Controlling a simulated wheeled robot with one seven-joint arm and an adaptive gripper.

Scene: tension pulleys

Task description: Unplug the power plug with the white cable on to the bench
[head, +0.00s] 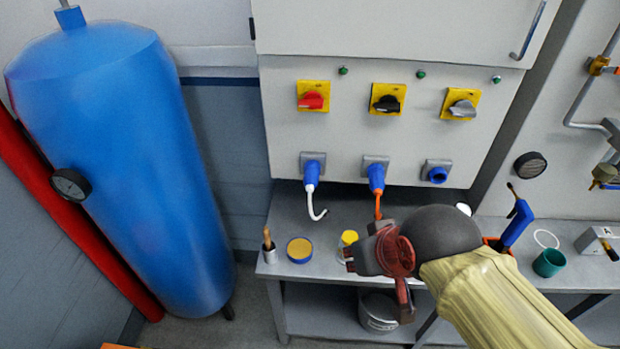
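The power plug with the white cable (312,176) is a blue plug with a white end, seated in the left socket (306,159) of the grey panel. Its short white cable (312,209) hangs down and curls above the bench. The grey bench (340,205) runs below the panel. My gripper (374,284) is in front of the bench, to the right of and lower than the plug, apart from it. Its fingers look spread, with nothing seen between them. My arm hides part of the bench top.
A blue plug with an orange cable (376,178) sits in the middle socket; the right socket (437,173) has no cable. A yellow-lidded tin (299,250), a small cup with a brush (268,248) and a yellow-capped jar (348,238) stand on the bench. A blue tank (125,150) stands left.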

